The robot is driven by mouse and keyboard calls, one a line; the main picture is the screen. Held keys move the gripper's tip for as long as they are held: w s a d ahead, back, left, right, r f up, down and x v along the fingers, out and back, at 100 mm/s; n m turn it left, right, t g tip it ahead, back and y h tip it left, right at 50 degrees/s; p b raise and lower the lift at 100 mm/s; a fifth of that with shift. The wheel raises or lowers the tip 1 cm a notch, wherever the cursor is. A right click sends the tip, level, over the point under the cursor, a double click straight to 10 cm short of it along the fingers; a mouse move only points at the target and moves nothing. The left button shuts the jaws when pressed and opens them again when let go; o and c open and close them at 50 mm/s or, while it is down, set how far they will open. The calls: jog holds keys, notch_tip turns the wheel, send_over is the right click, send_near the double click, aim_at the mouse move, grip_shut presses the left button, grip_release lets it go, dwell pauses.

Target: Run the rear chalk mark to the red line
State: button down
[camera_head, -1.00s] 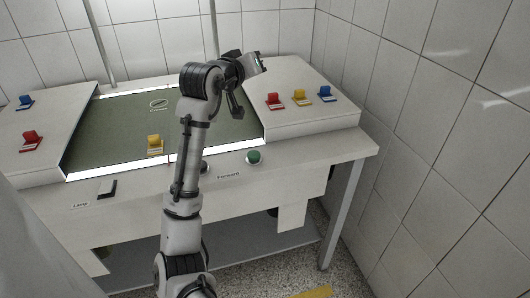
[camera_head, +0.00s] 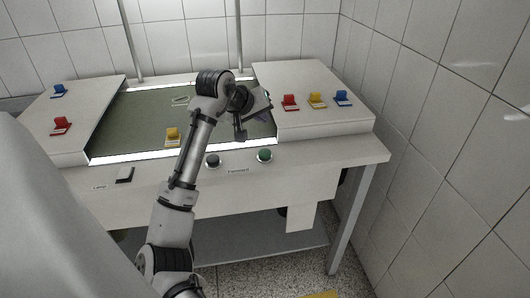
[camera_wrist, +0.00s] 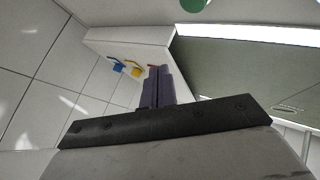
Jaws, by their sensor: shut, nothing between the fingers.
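A pale oval chalk mark (camera_head: 180,100) lies on the green bed (camera_head: 130,122) of the table, towards its rear, partly behind my arm. It also shows at the right of the wrist view (camera_wrist: 288,108). I cannot make out a red line. A green button (camera_head: 264,155) and a dark button (camera_head: 213,160) sit on the front ledge, with a "Forward" label between them. The green button's edge shows at the top of the wrist view (camera_wrist: 193,4). My gripper (camera_head: 263,116) is shut and empty, over the bed's right side; its closed fingers show in the wrist view (camera_wrist: 159,70).
Red (camera_head: 290,102), yellow (camera_head: 316,100) and blue (camera_head: 342,97) clips stand on the right side panel. Red (camera_head: 62,125) and blue (camera_head: 58,91) clips stand left. A lamp switch (camera_head: 124,174) is at front left. Tiled walls close the right and back.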

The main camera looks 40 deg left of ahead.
jog(key=b, duration=0.6)
send_over(263, 154)
notch_tip(263, 154, down, 7)
jog(key=shift+f, duration=0.85)
jog(key=shift+f, duration=0.15)
dwell(0.9)
jog(key=shift+f, duration=0.3)
jog(key=shift+f+b, duration=0.45)
jog(key=shift+f, duration=0.1)
dwell(0.6)
dwell(0.3)
jog(key=shift+r+p, duration=0.95)
